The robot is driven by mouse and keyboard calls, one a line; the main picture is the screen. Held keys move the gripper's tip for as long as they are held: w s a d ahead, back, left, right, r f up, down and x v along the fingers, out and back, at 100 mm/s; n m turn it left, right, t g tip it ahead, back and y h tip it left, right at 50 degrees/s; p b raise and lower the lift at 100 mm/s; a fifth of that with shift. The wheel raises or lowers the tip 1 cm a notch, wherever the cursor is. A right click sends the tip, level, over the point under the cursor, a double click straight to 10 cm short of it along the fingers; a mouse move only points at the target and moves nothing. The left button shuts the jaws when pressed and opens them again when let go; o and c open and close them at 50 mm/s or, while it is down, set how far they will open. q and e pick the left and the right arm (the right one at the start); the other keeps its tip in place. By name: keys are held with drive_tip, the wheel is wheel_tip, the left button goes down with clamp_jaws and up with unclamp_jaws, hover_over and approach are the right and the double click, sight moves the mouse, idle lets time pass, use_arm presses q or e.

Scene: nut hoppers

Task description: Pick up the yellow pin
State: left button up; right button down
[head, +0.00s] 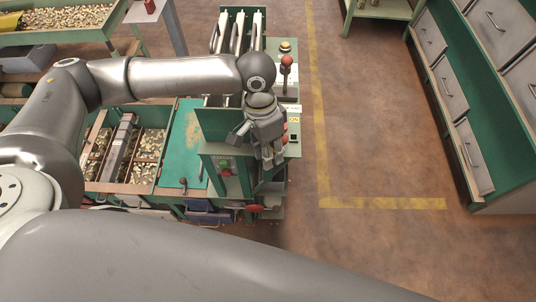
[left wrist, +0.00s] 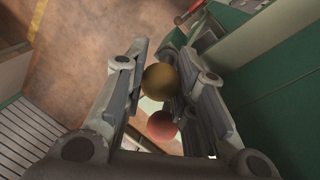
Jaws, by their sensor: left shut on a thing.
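My left gripper (head: 268,158) points down at the front of the green machine, beside its control panel. In the left wrist view its two fingers (left wrist: 160,90) are closed in on a dull yellow ball-shaped head, the yellow pin (left wrist: 159,78), with one finger on each side. The pin's shaft is hidden. A red ball (left wrist: 161,125) shows just below the yellow one in that view, also between the lines of the fingers. The pin is hidden by the gripper in the head view. My right gripper is out of view.
A bench with nut-filled compartments (head: 150,146) lies to the left. Grey drawers (head: 473,156) line the right side. The brown floor between is clear, with a yellow line (head: 380,203).

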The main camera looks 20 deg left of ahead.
use_arm(q)
drive_tip(key=shift+r, duration=0.15)
wheel_tip(320, 180, up, 10)
drive_tip(key=shift+f, duration=0.1)
drive_tip(key=shift+w, duration=0.1)
idle(0.5)
